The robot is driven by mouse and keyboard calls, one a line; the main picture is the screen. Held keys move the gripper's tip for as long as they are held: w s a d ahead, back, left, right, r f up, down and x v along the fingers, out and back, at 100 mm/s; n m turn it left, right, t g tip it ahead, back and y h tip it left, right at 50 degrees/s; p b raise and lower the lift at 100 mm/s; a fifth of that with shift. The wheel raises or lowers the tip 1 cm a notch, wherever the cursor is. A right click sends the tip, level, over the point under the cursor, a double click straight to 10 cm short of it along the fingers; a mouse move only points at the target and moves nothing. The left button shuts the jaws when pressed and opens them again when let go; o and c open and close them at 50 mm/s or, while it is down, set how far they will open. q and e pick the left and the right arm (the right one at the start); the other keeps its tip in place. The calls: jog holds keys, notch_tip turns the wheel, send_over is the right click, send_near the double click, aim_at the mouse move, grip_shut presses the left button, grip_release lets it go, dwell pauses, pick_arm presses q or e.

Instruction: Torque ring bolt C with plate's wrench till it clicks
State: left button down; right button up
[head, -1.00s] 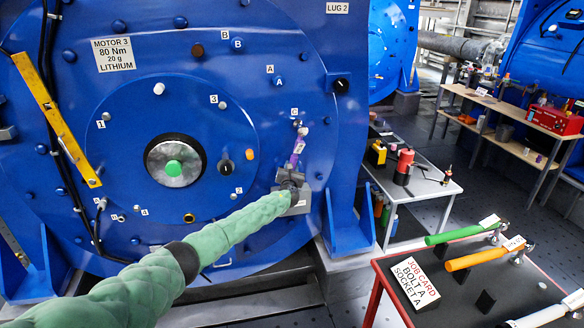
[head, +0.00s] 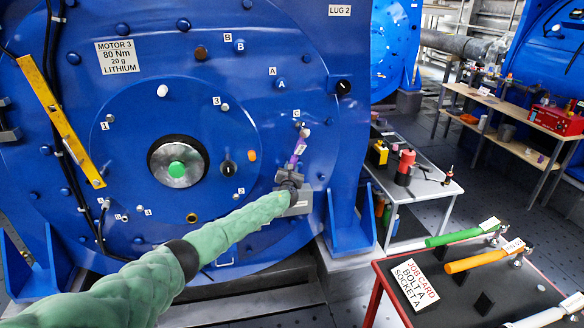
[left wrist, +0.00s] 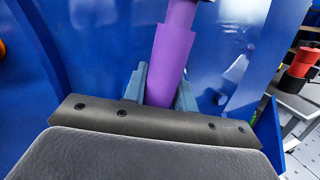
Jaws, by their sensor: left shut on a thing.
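The big blue motor (head: 110,215) carries a plate reading "MOTOR 3 80 Nm 20 g LITHIUM" (head: 120,57). The ring bolt marked C is at the label C (head: 296,113), right of the hub. A purple-handled wrench (head: 298,149) runs from my left gripper (head: 291,172) up to that bolt; its head seems to be at the bolt, but its exact seating is too small to tell. In the left wrist view the purple handle (left wrist: 167,65) stands between the shut jaws (left wrist: 160,88). My right gripper is not seen.
A red-edged table (head: 377,300) at the lower right holds a green-handled wrench (head: 461,233), an orange-handled wrench (head: 476,261) and a job card reading "BOLT A SOCKET A" (head: 415,283). A grey side table (head: 436,188) stands behind. A yellow bar (head: 62,125) crosses the motor at left.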

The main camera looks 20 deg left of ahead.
pick_arm(q)
jog(key=shift+s+a+r+m+p, duration=0.3)
jog(key=shift+a+m+p, duration=0.25)
jog(key=shift+p, duration=0.65)
jog(key=shift+f, duration=0.1)
jog(key=shift+w+d+f+n+b, duration=0.25)
jog(key=shift+d+n+b, duration=0.15)
jog(key=shift+b, duration=0.85)
jog(key=shift+w+d+f+n+b, duration=0.1)
jog(key=shift+w+d+n+b, duration=0.45)
jog(key=shift+b, duration=0.75)
jog(key=shift+s, duration=0.15)
jog(key=shift+w+d+f+n+y+b, duration=0.15)
jog(key=shift+w+d+n+b, duration=0.3)
jog(key=shift+b, duration=0.75)
jog(key=shift+w+d+n+y+b, duration=0.2)
jog(key=shift+d+n+b, duration=0.25)
jog(key=shift+b, duration=0.7)
jog(key=shift+d+t, duration=0.15)
jog(key=shift+t, duration=0.15)
